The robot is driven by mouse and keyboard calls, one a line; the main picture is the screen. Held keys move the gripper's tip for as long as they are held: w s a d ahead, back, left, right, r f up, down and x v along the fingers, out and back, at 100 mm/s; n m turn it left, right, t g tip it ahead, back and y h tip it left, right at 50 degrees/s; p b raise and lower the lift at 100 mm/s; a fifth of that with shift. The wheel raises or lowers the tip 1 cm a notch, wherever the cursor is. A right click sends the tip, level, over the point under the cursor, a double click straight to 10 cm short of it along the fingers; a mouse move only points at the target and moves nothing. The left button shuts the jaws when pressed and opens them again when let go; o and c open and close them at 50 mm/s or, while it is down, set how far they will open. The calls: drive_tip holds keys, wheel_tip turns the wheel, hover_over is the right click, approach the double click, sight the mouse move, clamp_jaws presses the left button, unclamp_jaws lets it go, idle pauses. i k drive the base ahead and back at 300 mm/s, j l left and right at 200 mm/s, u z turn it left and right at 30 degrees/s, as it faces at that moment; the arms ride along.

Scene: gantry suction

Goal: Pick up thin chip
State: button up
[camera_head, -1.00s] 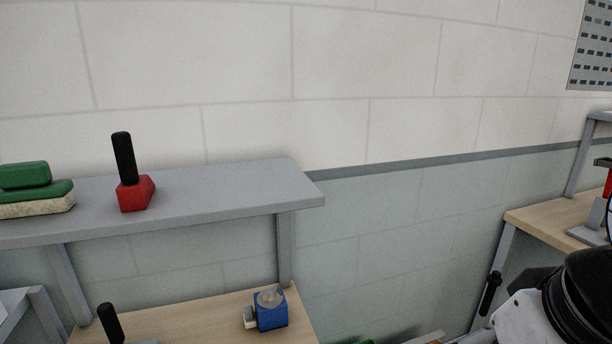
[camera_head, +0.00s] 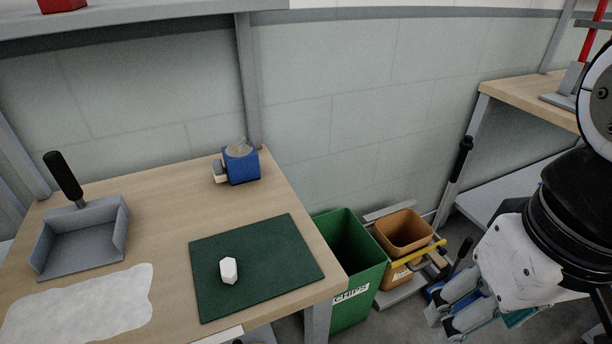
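I cannot pick out a thin chip for certain. A small white faceted piece (camera_head: 229,270) lies on the dark green mat (camera_head: 290,250) near the front right of the wooden bench. A flat, irregular white sheet or patch (camera_head: 80,305) lies on the bench at front left. My gripper (camera_head: 440,318) is at the lower right, past the bench's right edge and low over the floor area. Its two fingers look apart, with nothing seen between them. It is well away from the mat and the white piece.
A grey dustpan-like scoop (camera_head: 80,242) with a black handle and a blue block device (camera_head: 241,165) stand on the bench. A green bin labelled CHIPS (camera_head: 360,295) and an orange-brown bin (camera_head: 404,230) stand right of it. Another bench (camera_head: 520,100) is at upper right.

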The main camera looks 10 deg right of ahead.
sight(228, 265)
drive_tip(key=u, duration=0.75)
drive_tip(key=k+j+z, duration=0.15)
drive_tip(key=k+j, duration=0.1)
drive_tip(key=j, duration=0.1)
